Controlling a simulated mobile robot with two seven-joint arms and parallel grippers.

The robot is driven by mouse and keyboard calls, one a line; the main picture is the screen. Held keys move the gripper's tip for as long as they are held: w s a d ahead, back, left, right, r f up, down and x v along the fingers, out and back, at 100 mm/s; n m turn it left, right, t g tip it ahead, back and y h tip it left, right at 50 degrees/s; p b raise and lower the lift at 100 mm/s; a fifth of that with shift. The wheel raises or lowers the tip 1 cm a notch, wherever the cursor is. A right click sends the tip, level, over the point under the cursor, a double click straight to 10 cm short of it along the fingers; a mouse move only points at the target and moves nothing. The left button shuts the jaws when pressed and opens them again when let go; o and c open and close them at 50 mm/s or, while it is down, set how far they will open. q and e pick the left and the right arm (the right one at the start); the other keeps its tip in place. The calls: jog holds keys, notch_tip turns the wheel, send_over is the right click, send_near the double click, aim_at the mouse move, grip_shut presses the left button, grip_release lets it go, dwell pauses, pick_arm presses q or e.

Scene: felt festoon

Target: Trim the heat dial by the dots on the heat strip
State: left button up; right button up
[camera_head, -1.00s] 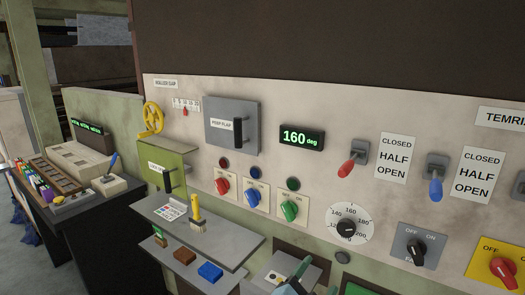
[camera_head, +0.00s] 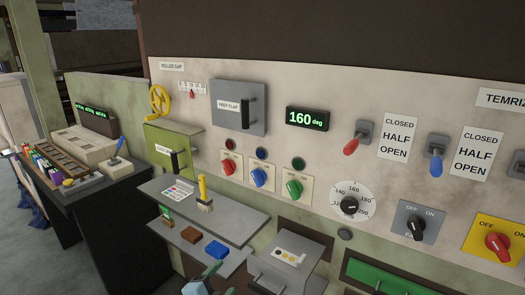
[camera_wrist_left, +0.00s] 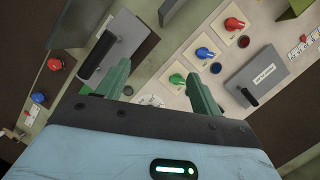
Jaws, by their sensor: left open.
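The heat dial (camera_head: 350,205) is a white disc with a black knob on the pale panel, numbered around its rim. Its pointer is too small to read. A green-lit display (camera_head: 307,118) above it reads 160 deg. A pale strip with several dots (camera_head: 291,257), some yellow and dark, lies on a grey box below the dial; I cannot tell for sure that it is the heat strip. My left gripper (camera_head: 222,279) is at the bottom edge, left of the box and below the dial, apart from both. Its green fingers stand open and empty in the left wrist view (camera_wrist_left: 162,88). My right gripper is out of view.
Red (camera_head: 228,166), blue (camera_head: 257,176) and green (camera_head: 292,188) knobs sit left of the dial. Grey and yellow switch plates are on its right. A grey shelf (camera_head: 235,222) with a yellow-handled brush (camera_head: 204,195) juts out near my gripper, with coloured blocks below.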

pick_arm(q)
jog(key=a+f+y, duration=0.1)
jog(key=a, duration=0.5)
jog(key=s+a+f+n+g+y, duration=0.1)
jog(key=s+a+f+n+g, duration=0.15)
jog(key=s+a+f, duration=0.55)
jog(key=s+a+f+n+g+y, duration=0.1)
jog(key=s+a+f+n, duration=0.25)
jog(key=s, duration=0.85)
jog(key=s+a+f+n+g+y, duration=0.1)
jog(key=s+a+f+n+g, duration=0.15)
jog(key=s+a+f, duration=0.6)
jog(key=s+d+r+n, duration=0.1)
jog(key=d+n, duration=0.2)
jog(key=d, duration=0.5)
jog(key=s+d+n+t, duration=0.1)
jog(key=d+n, duration=0.2)
jog(key=d, duration=0.4)
jog(key=shift+s+d+r, duration=0.35)
jog(key=shift+r, duration=0.05)
